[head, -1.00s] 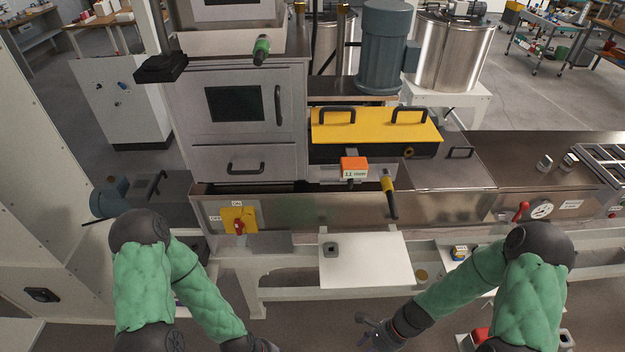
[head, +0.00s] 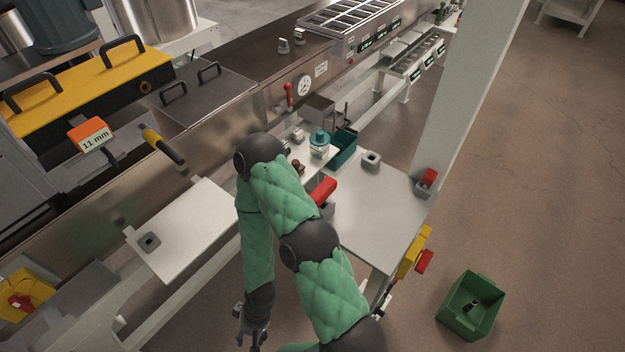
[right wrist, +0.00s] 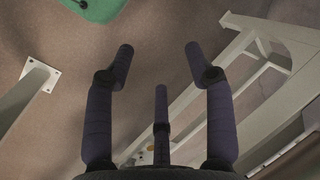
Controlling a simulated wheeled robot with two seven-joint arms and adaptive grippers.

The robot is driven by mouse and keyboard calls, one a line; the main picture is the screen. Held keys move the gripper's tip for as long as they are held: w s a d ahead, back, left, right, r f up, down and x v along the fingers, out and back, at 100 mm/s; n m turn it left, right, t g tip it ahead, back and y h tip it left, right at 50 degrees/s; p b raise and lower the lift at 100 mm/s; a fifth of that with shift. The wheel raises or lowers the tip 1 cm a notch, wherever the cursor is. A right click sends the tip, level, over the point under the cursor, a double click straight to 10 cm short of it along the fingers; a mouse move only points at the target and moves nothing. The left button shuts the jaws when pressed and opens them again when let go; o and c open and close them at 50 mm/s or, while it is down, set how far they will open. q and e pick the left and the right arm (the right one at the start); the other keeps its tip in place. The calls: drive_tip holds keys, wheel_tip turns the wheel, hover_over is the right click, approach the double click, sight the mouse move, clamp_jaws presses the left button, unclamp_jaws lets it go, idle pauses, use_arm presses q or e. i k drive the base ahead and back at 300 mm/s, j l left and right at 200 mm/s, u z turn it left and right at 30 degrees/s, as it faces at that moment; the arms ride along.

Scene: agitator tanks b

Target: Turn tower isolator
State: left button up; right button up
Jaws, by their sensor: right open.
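The task's tower isolator cannot be singled out for sure. A yellow plate with a red rotary knob (head: 22,298) is at the lower left of the head view, partly cut by the frame edge. A yellow box with a red part (head: 415,255) is on the edge of the white side table at the right. My right gripper (head: 252,338) hangs low at the bottom of the head view, apart from both. My left gripper is out of view.
A white side table (head: 385,215) stands right of my arm, with a red and grey part (head: 427,180) at its corner. A green bin (head: 470,305) is on the floor. A white shelf plate (head: 185,230) juts from the machine.

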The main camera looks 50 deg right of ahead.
sight(423, 259)
drive_tip(key=k, duration=1.05)
drive_tip(key=k+z, duration=0.2)
drive_tip(key=z, duration=1.55)
drive_tip(key=i+j+z, duration=0.25)
drive_tip(key=j+z, duration=0.2)
drive_tip(key=j, duration=0.15)
drive_tip(key=i+j+z, duration=0.25)
drive_tip(key=j, duration=0.15)
drive_tip(key=k, duration=0.1)
